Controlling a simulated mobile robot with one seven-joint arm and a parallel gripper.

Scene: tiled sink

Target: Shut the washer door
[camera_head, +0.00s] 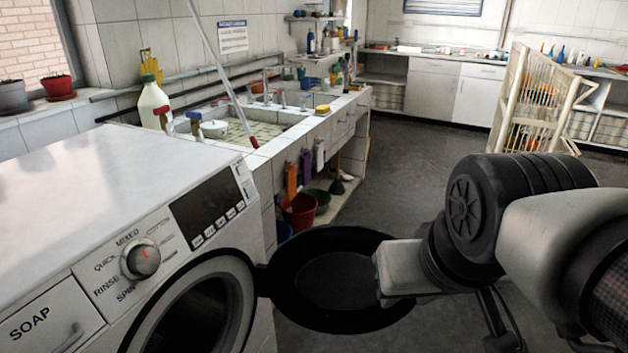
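The washer (80,190) is white and stands at the left, with a dial, a dark display panel and a soap drawer on its front. Its round door opening (195,315) is uncovered and dark inside. The washer door (325,278) is a black round dish shape, swung wide open to the right of the opening and joined to the washer at its left edge. My gripper (382,278) overlaps the door's right side in the picture. Its fingertips are not clearly seen, so I cannot tell whether it touches the door or is open.
A tiled sink counter (285,125) with bottles runs behind the washer. A red bucket (299,212) and a blue one stand under it, partly behind the door. A cream metal rack (535,100) stands at the right back. The grey floor (415,170) between is clear.

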